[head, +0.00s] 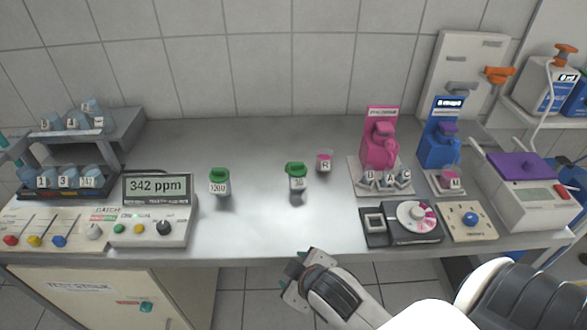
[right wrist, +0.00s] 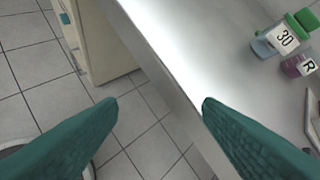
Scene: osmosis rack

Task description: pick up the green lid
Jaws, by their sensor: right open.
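Two clear jars with green lids stand upright on the grey bench. The left jar (head: 219,187) is labelled something like 120U, and its green lid (head: 219,173) is on top. The other jar (head: 297,184) is labelled 30, with its green lid (head: 296,168) on top. In the right wrist view, jar 30 (right wrist: 282,40) is at the upper right, with a green lid (right wrist: 299,23) beside its label. My right gripper (head: 287,281) is open and empty in front of the bench's front edge; its teal fingers (right wrist: 157,102) are apart over the floor. My left gripper is not in view.
A meter reading 342 ppm (head: 157,188) stands left, pink (head: 380,145) and blue (head: 439,145) dispensers right. The bench's front middle (head: 262,230) is clear.

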